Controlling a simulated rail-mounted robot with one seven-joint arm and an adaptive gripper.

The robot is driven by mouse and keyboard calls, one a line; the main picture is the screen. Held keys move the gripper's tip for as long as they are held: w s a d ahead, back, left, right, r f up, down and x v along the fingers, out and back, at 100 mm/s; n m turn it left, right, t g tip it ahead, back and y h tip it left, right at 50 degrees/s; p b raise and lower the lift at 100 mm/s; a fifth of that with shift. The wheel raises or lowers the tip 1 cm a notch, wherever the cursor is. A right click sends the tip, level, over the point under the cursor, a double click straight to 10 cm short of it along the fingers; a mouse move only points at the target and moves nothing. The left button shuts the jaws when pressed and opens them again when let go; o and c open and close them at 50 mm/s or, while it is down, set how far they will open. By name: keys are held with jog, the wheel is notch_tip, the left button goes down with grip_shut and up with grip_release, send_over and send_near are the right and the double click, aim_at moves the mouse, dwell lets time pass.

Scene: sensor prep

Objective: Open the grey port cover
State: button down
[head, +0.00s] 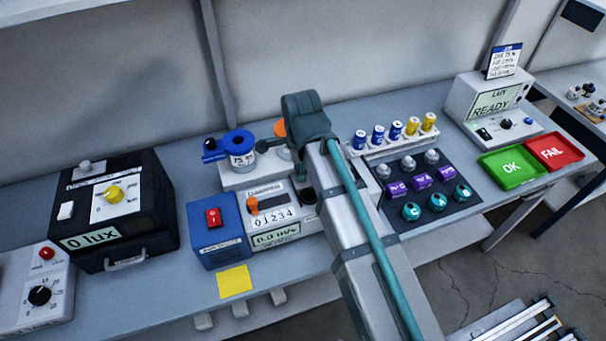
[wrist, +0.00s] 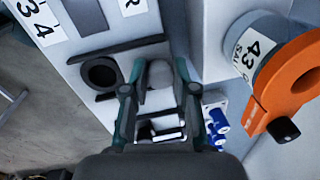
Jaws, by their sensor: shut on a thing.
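The chamber unit (head: 275,226) is a white box with a number strip and a green display, partly hidden by my arm in the head view. The wrist view shows its round dark port (wrist: 101,75) uncovered, between two dark rails. A grey rounded piece (wrist: 160,76), seemingly the knob of the grey port cover, sits beside the port. My gripper (wrist: 160,92) is shut on this piece, with one finger on each side. In the head view the dark port (head: 308,197) shows just left of my arm.
A blue box with a red switch (head: 215,228) and a blue spool (head: 240,143) are near the chamber unit. Sensor racks (head: 425,185) lie to its right.

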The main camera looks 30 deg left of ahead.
jog(key=c, duration=0.9)
grip_release()
notch_tip(320, 180, up, 12)
jog(key=s+d, duration=0.1)
